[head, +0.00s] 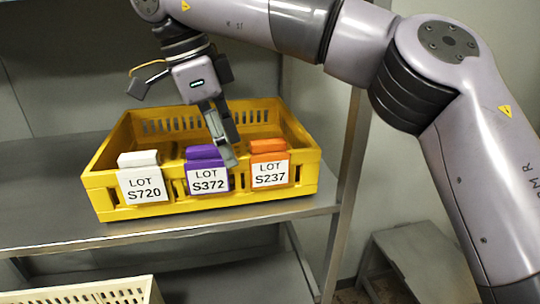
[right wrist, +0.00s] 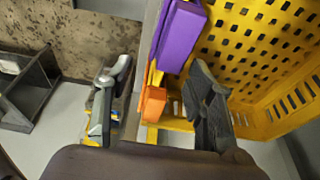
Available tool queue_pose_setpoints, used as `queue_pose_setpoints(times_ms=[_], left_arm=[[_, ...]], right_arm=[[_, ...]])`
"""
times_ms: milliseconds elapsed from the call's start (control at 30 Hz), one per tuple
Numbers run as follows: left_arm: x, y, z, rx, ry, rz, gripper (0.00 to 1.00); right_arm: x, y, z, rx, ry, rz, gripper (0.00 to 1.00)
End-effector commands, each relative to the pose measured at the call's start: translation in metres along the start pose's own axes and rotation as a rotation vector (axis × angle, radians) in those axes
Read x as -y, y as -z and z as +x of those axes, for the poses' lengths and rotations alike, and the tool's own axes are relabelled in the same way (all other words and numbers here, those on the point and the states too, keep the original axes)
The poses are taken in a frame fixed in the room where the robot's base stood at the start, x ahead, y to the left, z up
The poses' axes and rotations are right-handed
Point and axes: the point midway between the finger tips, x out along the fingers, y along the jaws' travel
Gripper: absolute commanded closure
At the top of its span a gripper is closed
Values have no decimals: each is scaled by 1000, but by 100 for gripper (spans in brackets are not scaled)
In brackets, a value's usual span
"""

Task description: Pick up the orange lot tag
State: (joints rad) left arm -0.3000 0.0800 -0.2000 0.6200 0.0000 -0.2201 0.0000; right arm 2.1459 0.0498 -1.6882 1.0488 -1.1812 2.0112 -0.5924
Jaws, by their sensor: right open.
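The orange lot tag (head: 269,172) hangs on the front rim of the yellow crate (head: 130,208), at the right end of the row. Its label reads LOT S237. My right gripper (head: 229,155) points down over the crate's front wall, between the purple tag (head: 207,170) and the orange tag. In the right wrist view my right gripper (right wrist: 162,76) is open and empty. There, the orange tag (right wrist: 153,104) shows as a small block between the spread fingers, and the purple tag (right wrist: 181,36) lies farther up. I cannot tell whether a finger touches either tag. My left gripper is not in view.
A white tag (head: 140,178) labelled LOT S720 hangs at the crate's left end. The crate stands on a grey metal shelf (head: 60,215), with a post (head: 352,160) to its right. A cream crate (head: 100,292) is below. The crate's visible interior looks empty.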

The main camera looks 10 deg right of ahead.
Motion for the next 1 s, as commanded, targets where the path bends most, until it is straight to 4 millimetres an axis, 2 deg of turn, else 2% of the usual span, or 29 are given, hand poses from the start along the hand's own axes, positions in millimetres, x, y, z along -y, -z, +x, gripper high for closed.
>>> queue_pose_setpoints(times_ms=[100, 333, 500, 600, 700, 1000], left_arm=[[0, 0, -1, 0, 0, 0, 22], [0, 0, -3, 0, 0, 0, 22], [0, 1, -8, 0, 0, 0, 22], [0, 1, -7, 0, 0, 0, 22], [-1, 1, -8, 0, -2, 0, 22], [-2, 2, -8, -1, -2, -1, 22]], right_arm=[[0, 15, 4, 1, 0, 0, 50], [0, 31, 8, 2, -1, 0, 50], [0, 61, 16, 4, -2, 0, 50], [0, 60, 34, 0, -2, -3, 50], [0, 59, 43, 2, -1, -2, 50], [0, 58, 46, 3, 1, 0, 51]])
